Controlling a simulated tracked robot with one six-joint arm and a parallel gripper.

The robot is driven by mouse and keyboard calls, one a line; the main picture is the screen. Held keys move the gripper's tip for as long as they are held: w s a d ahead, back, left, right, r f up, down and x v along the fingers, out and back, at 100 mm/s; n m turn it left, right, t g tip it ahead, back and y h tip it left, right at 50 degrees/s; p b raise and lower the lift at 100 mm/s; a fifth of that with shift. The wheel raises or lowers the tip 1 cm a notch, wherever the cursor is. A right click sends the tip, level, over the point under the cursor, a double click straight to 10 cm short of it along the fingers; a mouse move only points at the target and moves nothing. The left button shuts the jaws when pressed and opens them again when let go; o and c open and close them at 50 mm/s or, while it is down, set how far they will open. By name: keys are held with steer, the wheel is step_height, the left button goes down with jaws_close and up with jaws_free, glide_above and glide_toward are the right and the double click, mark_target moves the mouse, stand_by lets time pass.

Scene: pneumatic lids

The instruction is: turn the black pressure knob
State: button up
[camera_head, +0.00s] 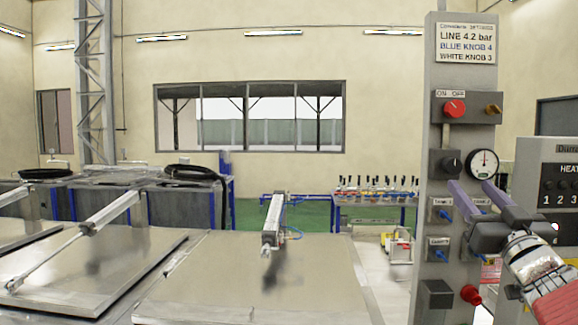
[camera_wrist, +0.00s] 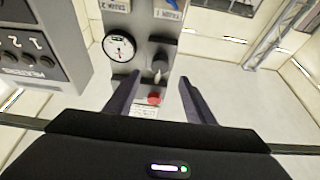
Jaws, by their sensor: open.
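The black pressure knob (camera_head: 451,165) sits on a dark box on the grey control column (camera_head: 432,100), left of the round white gauge (camera_head: 483,163). In the wrist view, which is upside down, the black knob (camera_wrist: 160,63) shows just beyond the fingertips, roughly centred between them, with the gauge (camera_wrist: 119,47) beside it. My gripper (camera_head: 469,186) is open and empty, its two purple fingers pointing at the panel just below the knob and gauge. The fingers also show in the wrist view (camera_wrist: 158,78). I see no contact with the knob; the exact gap cannot be told.
A red knob (camera_head: 454,109) sits above the black one. Blue knobs (camera_head: 443,214) sit below, partly near my fingers, and a red button (camera_head: 470,294) is lower. A sign (camera_head: 466,44) tops the column. A grey heater panel (camera_head: 560,185) stands close on the right. Metal lids (camera_head: 250,280) lie left.

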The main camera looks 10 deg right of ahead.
mark_target(455, 168)
steer(key=x, duration=0.9)
steer(key=shift+c, duration=0.7)
steer(key=c, duration=0.9)
